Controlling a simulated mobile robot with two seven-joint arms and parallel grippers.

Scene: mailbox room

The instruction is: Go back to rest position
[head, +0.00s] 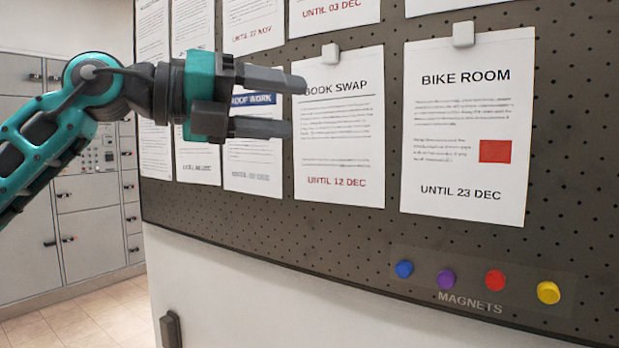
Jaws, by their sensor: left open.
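My left gripper (292,106) is open, with nothing between its fingers. It is held in front of the notice board, its fingertips pointing right and overlapping the left edge of the "BOOK SWAP" notice (345,145). It also partly covers the "ROOF WORK" notice (253,171). Whether the fingers touch the paper cannot be told. My right gripper is not in view.
The dark perforated board (300,225) carries several paper notices, including "BIKE ROOM" (462,130). Blue (404,268), purple (446,279), red (495,280) and yellow (548,292) magnets sit at its lower right. Grey mailboxes (95,240) stand at the left behind open floor (85,322).

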